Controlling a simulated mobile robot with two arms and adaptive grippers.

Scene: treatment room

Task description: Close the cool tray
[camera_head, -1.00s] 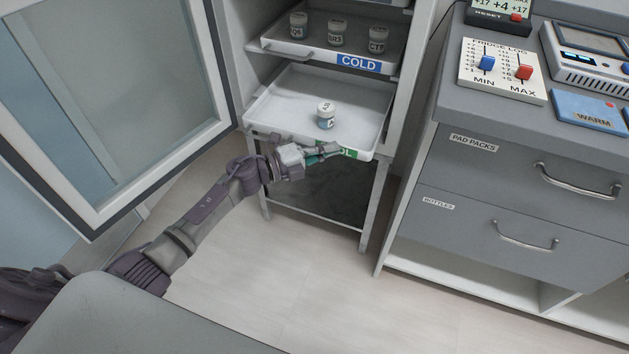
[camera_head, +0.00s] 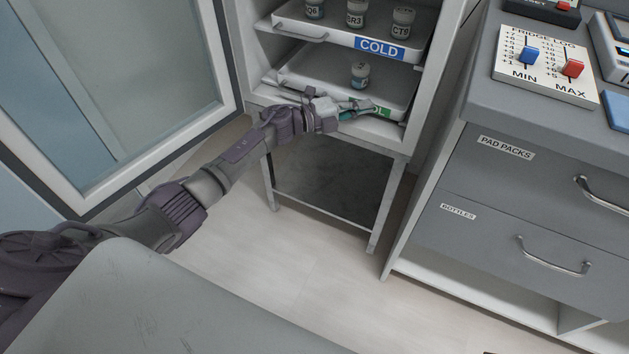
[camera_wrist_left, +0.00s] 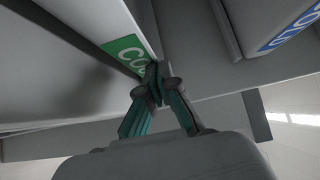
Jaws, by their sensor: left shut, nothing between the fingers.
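The cool tray (camera_head: 401,97) is the lower white tray in the open fridge, with a green label on its front. It now sits mostly inside the fridge, with one small jar (camera_head: 360,75) standing in it. My left gripper (camera_head: 366,106) is shut and empty, its fingertips at the tray's front by the green label. In the left wrist view the shut fingertips (camera_wrist_left: 154,84) are right at the green label (camera_wrist_left: 128,52), apparently touching the front; the exact contact is hard to tell. The gripper hides part of the tray front. My right gripper is not in view.
The fridge door (camera_head: 228,60) stands open at left. A grey drawer cabinet (camera_head: 500,170) stands close at right. The floor in front is clear.

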